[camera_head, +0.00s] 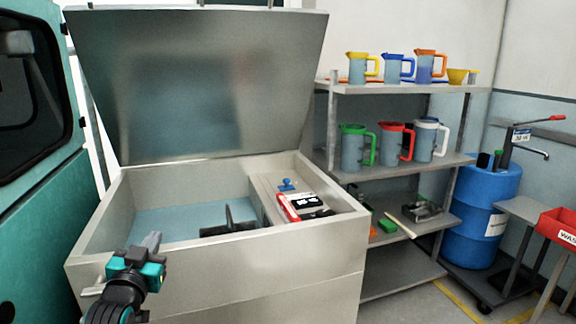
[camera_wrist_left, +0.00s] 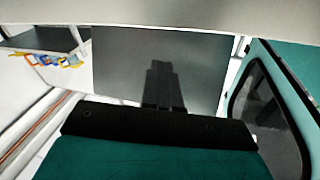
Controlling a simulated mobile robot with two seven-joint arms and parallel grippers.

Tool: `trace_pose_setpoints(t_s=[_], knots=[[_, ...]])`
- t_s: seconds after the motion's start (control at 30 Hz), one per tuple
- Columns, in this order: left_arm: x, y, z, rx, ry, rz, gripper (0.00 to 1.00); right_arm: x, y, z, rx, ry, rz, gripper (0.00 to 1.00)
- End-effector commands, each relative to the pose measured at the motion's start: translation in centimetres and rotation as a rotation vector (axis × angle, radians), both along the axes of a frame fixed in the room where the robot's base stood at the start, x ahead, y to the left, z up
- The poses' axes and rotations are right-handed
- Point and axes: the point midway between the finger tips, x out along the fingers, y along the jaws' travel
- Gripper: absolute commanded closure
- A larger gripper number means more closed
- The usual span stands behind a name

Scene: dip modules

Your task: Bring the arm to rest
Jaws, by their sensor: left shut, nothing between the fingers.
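My left gripper (camera_head: 153,241) is in the lower left of the head view, in front of the near left corner of a pale open-topped tank (camera_head: 230,262). Its fingers are closed together and point up, with nothing between them. In the left wrist view the dark shut fingers (camera_wrist_left: 162,84) stand before a grey panel (camera_wrist_left: 115,60) that looks like the raised lid. My right gripper is in neither view.
The tank's lid (camera_head: 200,85) stands open. Inside are a dark bracket (camera_head: 229,222) and a red-and-white box (camera_head: 303,205). A teal vehicle (camera_head: 35,210) stands close at left. Shelves (camera_head: 400,165) with several jugs and a blue drum (camera_head: 482,215) stand at right.

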Motion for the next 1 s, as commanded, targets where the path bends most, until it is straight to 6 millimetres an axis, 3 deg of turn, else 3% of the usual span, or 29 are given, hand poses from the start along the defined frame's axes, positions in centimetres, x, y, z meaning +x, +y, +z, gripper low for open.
trace_pose_setpoints(t_s=[0.03, 0.2, 0.3, 0.43, 0.6, 0.7, 1.0], knots=[[-1.8, -0.8, -3.1, -0.001, 0.060, -0.017, 1.00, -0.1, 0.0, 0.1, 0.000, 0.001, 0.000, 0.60], [-8.7, -3.8, -11.9, -0.018, 0.248, -0.076, 1.00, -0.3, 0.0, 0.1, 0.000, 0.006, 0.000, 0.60], [-13.7, -5.6, -16.5, -0.039, 0.364, -0.110, 1.00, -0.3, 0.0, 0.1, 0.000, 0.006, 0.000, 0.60], [-20.3, -7.8, -20.9, -0.071, 0.503, -0.150, 1.00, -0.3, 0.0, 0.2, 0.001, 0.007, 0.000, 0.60], [-26.9, -9.8, -24.0, -0.109, 0.631, -0.182, 1.00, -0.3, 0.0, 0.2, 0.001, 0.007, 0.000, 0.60], [-28.9, -10.4, -24.7, -0.121, 0.670, -0.190, 1.00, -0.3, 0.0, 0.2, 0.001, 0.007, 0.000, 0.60], [-29.7, -10.6, -25.0, -0.127, 0.685, -0.194, 1.00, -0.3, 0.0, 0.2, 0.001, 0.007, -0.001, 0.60]])
